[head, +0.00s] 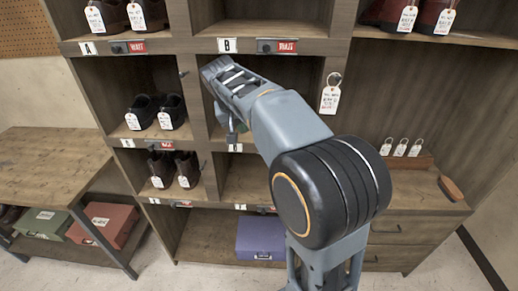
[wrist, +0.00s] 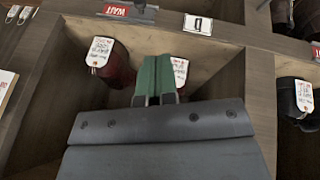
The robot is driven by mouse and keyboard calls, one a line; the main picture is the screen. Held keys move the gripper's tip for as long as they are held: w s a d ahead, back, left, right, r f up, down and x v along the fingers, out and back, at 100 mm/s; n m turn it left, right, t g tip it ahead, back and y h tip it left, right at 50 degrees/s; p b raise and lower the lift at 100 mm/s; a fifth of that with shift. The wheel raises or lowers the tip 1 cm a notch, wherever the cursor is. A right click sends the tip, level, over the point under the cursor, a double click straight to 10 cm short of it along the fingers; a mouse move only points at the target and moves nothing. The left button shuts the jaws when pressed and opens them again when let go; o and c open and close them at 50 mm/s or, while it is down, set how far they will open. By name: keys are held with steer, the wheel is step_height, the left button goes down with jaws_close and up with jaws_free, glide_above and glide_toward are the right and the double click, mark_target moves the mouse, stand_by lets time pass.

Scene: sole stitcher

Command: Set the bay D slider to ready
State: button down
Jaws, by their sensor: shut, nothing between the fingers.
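The bay D label (wrist: 198,24) appears upside down near the top of the wrist view. Just left of it there is the bay D slider (wrist: 139,8), a dark knob beside a red WAIT plate (wrist: 116,9). In the head view this slider is hidden behind my arm. My gripper (wrist: 160,65), with green fingers, is shut and empty, and its fingertips show lower in the picture than the label and slider, apart from both. In the head view my gripper (head: 233,132) is largely hidden by my own wrist, in front of the middle bay.
Dark red tagged shoes (wrist: 122,70) stand behind my fingers in the wrist view. Black shoes (head: 155,110) fill the bay to the left. A tag (head: 330,97) hangs on the post at right. A purple box (head: 261,238) sits low in the cabinet. Neighbouring sliders also show WAIT.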

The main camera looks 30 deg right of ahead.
steer(key=p+x, duration=0.1)
steer(key=x, duration=0.9)
steer(key=shift+s, duration=0.1)
steer(key=shift+s+d+f+p, duration=0.15)
steer(key=shift+d+f+p, duration=0.1)
steer(key=shift+d+f, duration=0.4)
steer(key=shift+s+d+f+p, duration=0.15)
steer(key=shift+d+f+p, duration=0.05)
steer(key=shift+d+f, duration=0.45)
steer(key=shift+r, duration=0.1)
